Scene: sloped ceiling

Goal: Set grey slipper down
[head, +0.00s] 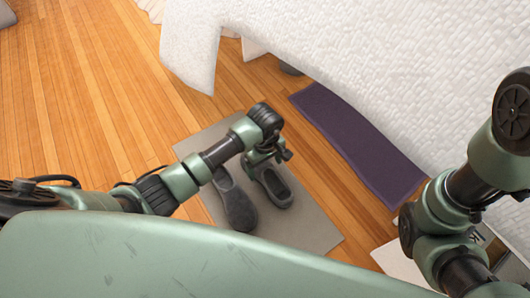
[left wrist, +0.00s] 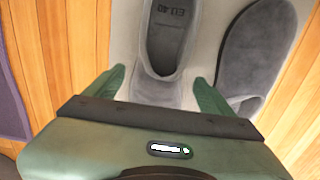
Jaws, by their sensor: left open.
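Two grey slippers lie side by side on a grey mat (head: 312,228) on the wooden floor. The right slipper (head: 274,188) is under my left gripper (head: 265,160) in the head view. In the left wrist view the same slipper (left wrist: 165,35) is between the two green fingers of my left gripper (left wrist: 160,88), which are spread apart. The fingers stand on either side of its near end; I cannot tell whether they touch it. The other slipper (head: 237,204) lies to the left in the head view and to the right in the left wrist view (left wrist: 258,50). My right gripper is out of view.
A dark purple mat (head: 355,140) lies to the right, beside a bed with a white textured cover (head: 390,60). A dark object (head: 290,69) shows partly under the bed edge.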

